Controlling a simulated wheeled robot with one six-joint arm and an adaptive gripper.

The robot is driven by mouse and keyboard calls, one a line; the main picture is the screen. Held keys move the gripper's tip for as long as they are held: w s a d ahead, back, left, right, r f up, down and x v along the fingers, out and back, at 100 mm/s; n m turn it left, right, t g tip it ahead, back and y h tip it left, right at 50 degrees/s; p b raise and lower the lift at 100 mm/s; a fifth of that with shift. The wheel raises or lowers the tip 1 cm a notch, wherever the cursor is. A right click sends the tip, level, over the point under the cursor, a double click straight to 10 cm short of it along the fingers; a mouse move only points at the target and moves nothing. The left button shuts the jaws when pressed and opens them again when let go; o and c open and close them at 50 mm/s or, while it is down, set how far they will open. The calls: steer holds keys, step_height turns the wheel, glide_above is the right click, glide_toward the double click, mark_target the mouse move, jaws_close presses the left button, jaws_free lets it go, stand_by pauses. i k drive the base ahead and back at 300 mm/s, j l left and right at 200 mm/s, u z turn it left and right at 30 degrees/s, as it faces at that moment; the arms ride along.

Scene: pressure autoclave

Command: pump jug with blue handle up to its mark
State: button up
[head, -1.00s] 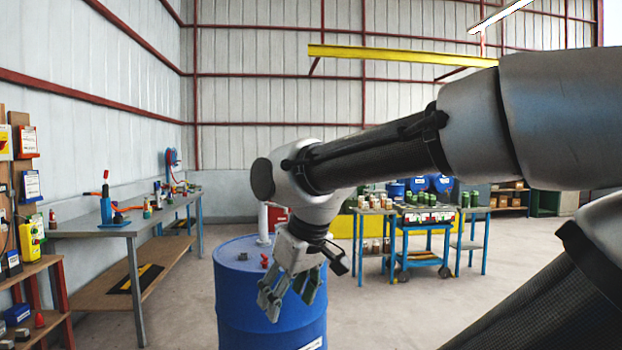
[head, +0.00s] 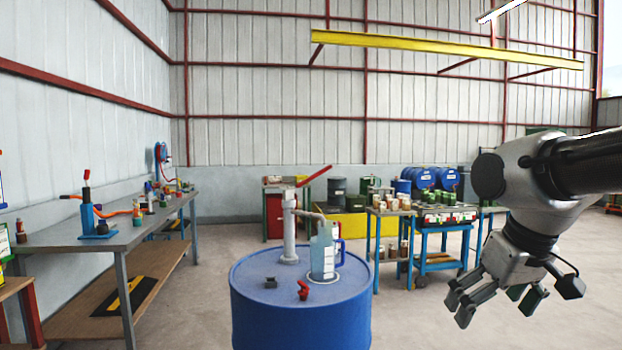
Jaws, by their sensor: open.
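The jug with the blue handle (head: 323,256) stands upright on top of the blue drum (head: 300,318). Its body is translucent with a pale label, and its handle is on the right side. The grey drum pump (head: 289,232) rises beside it on the left, with its spout reaching over the jug. The pump's red lever (head: 314,176) slants up to the right. The fill mark and liquid level are too small to tell. My gripper (head: 494,305) is open and empty, to the right of the drum and apart from the jug and pump.
A red fitting (head: 303,290) and a dark cap (head: 271,283) lie on the drum top. A workbench (head: 130,232) runs along the left wall. A blue cart (head: 440,245) with cans stands behind on the right. Floor right of the drum is clear.

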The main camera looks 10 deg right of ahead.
mark_target(328, 167)
steer(key=u, duration=0.5)
steer(key=j+u, duration=0.5)
steer(key=i+j+u, duration=0.15)
steer(key=j+u, duration=0.35)
steer(key=i+j+z, duration=0.1)
steer(key=i+j, duration=0.2)
steer(key=i, duration=0.15)
steer(key=i+j+z, duration=0.1)
steer(key=i+j, duration=0.2)
steer(key=i+z, duration=0.2)
steer(key=i, duration=0.3)
steer(key=i+j+z, duration=0.15)
steer(key=i, duration=0.35)
steer(key=i+j+z, duration=0.2)
steer(key=i, duration=0.35)
steer(key=l, duration=0.1)
